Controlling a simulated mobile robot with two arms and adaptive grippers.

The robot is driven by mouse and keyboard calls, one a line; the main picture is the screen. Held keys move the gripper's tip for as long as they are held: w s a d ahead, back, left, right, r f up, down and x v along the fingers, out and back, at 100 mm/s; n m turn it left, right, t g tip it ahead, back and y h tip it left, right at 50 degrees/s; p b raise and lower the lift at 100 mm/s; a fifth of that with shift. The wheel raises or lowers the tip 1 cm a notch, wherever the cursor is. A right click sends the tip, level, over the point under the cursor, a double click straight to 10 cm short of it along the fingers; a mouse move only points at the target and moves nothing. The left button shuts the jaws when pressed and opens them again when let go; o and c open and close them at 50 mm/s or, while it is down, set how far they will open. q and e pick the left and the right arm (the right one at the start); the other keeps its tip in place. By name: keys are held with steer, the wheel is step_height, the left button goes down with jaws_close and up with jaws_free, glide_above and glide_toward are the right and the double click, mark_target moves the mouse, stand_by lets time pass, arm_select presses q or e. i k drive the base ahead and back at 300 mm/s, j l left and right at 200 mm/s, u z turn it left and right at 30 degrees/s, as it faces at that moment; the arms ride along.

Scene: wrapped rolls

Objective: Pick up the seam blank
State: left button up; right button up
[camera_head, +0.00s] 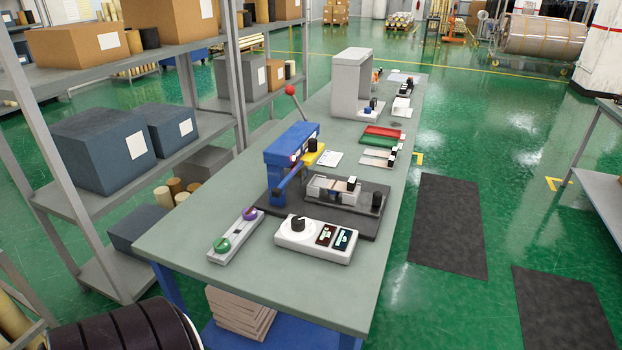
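No object is clearly identifiable as the seam blank. On the grey-green workbench (340,285) stands a blue lever press (290,150) with a red ball knob (290,90). A fixture (322,190) with small pale and brownish pieces sits in front of it on a black base plate (368,217). Farther back lie a red tray (383,132), a green tray (380,141) and a flat pale piece (376,158). Neither of my grippers is in view.
A white control box (315,241) and a two-button panel (235,236) stand near the bench's front. A grey arch-shaped housing (351,85) stands farther back. Shelves with boxes (102,148) line the left. Dark mats (448,225) lie on open green floor at right.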

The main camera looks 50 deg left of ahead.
mark_target(349, 188)
steer(key=u, duration=1.3)
